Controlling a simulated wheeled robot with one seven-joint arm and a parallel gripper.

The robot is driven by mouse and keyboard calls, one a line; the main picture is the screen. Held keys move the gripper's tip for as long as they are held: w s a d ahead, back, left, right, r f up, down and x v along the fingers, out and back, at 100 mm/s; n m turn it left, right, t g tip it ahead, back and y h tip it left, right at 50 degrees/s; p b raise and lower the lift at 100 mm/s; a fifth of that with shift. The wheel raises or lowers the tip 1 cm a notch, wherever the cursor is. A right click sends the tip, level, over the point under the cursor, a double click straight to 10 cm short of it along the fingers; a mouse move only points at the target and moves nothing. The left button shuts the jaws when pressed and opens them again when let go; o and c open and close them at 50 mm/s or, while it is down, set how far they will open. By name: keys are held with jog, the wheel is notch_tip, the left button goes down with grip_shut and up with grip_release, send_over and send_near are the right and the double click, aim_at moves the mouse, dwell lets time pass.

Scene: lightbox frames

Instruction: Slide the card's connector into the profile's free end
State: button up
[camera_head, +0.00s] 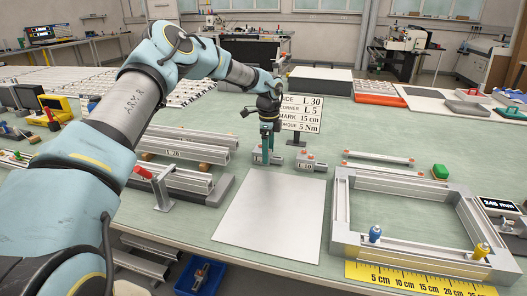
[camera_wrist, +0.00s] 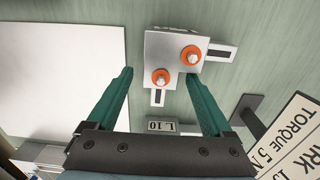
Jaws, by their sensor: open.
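The card (camera_head: 300,112) stands behind my gripper and reads L 30, CORNER L 5, MARK 15 cm, 5 Nm; part of it also shows in the wrist view (camera_wrist: 293,132). My gripper (camera_head: 269,155) is open above a grey connector (camera_head: 259,160). In the wrist view, the open fingers (camera_wrist: 160,73) are over a connector plate (camera_wrist: 173,48) with two orange-ringed bolts, and hold nothing. A second connector (camera_head: 316,163) sits to the right, with a label reading L 10. I cannot read the first one's label. The aluminium profile frame (camera_head: 340,205) lies at right; I cannot tell which end is free.
A bare metal sheet (camera_head: 270,210) lies in front of my gripper. A yellow ruler (camera_head: 400,280) runs along the frame's front.

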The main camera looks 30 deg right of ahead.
jog(key=shift+f, duration=0.95)
grip_shut()
